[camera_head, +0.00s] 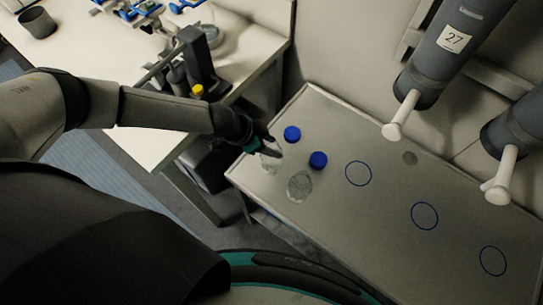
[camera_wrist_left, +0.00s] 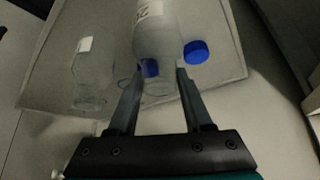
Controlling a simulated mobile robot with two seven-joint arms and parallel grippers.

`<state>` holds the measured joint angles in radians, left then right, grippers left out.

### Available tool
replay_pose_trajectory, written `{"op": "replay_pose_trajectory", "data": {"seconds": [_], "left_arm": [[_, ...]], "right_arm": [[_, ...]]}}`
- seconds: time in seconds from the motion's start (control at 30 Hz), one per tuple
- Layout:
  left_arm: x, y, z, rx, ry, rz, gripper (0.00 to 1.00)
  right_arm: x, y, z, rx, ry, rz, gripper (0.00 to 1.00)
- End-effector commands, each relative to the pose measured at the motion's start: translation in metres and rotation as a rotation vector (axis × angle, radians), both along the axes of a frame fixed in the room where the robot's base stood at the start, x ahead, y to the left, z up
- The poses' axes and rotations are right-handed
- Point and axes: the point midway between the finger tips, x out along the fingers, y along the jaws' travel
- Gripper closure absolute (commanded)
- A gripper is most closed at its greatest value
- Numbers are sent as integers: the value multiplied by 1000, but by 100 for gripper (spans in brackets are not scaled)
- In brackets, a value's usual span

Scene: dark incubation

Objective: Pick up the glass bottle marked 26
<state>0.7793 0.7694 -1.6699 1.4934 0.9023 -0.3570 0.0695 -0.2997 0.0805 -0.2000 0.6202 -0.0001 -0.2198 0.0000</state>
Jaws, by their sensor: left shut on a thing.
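A clear glass bottle (camera_wrist_left: 157,35) stands between the fingers of my left gripper (camera_wrist_left: 160,75) in the left wrist view. Its white label is cut off at the top edge, with only a "2" partly readable. In the head view my left gripper (camera_head: 264,144) is at this bottle (camera_head: 271,158), near the table's left end, shut on it. A second clear bottle (camera_head: 300,187) stands apart to the right; it shows at left in the wrist view (camera_wrist_left: 92,75) with a blank-looking label. Two blue caps (camera_head: 292,133) (camera_head: 318,160) lie close by. My right gripper is out of view.
The table (camera_head: 390,235) has several blue circles (camera_head: 425,216) and free room to the right. Grey cylinders, one marked 27 (camera_head: 453,39), with white handles overhang its back. A white bench (camera_head: 140,140) with lab equipment stands at left.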

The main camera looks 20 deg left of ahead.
Motion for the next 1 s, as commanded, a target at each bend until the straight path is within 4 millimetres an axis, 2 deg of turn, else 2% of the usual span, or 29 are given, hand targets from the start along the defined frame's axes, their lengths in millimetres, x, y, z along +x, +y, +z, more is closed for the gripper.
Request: {"op": "replay_pose_trajectory", "data": {"seconds": [0.03,0.2,0.23,1.0], "left_arm": [[0,0,0,0,0,0,80],[0,0,0,1,1,0,99],[0,0,0,1,1,0,100],[0,0,0,1,1,0,100]], "right_arm": [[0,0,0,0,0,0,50],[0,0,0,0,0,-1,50],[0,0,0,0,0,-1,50],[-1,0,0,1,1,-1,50]]}}
